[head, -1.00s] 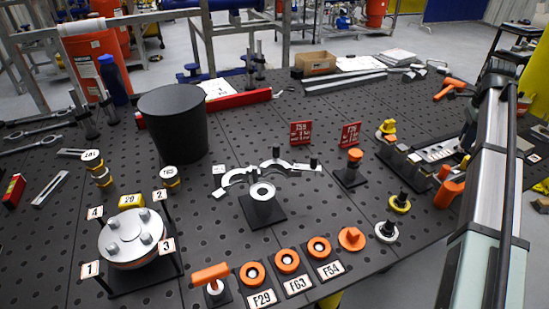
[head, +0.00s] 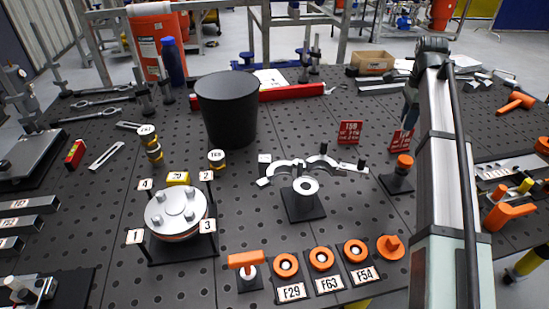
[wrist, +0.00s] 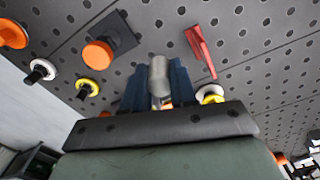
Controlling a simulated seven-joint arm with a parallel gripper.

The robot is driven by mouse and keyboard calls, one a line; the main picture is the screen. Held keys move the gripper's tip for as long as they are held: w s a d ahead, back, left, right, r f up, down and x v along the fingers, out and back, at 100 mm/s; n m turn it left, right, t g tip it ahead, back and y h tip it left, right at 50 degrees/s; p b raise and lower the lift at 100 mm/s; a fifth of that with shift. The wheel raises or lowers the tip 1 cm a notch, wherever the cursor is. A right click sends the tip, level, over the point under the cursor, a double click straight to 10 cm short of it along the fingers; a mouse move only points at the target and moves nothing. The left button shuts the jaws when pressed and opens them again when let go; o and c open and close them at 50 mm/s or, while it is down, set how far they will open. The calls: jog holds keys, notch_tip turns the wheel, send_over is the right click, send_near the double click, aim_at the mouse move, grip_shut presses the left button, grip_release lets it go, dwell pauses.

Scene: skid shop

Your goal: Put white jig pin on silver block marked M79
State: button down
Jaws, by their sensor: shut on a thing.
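My gripper (wrist: 160,76) is shut on a pale grey-white cylinder, the white jig pin (wrist: 158,68), between its dark blue fingers in the wrist view. The pin stands out past the fingertips, above the perforated table. In the head view the gripper is mostly hidden beside my arm at the right. Several silver blocks (head: 36,204) with white labels lie at the left edge of the head view, partly cut off. Their labels are too small to read surely, so I cannot tell which is M79.
A black bin (head: 227,112), a round silver flange (head: 176,212) on a stand and a ring on a black post (head: 305,187) stand between my arm and the blocks. Orange-ringed fixtures (head: 321,259) line the front. A clamp (head: 30,290) sits at the lower left.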

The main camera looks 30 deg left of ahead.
jog(key=s+a+r+n, duration=0.15)
jog(key=s+a, duration=0.35)
jog(key=a, duration=0.7)
notch_tip(320, 180, up, 3)
jog(key=n, duration=1.1)
send_over(264, 158)
jog(key=shift+f, duration=5.05)
jog(key=shift+f, duration=0.1)
jog(key=c, duration=0.9)
grip_release()
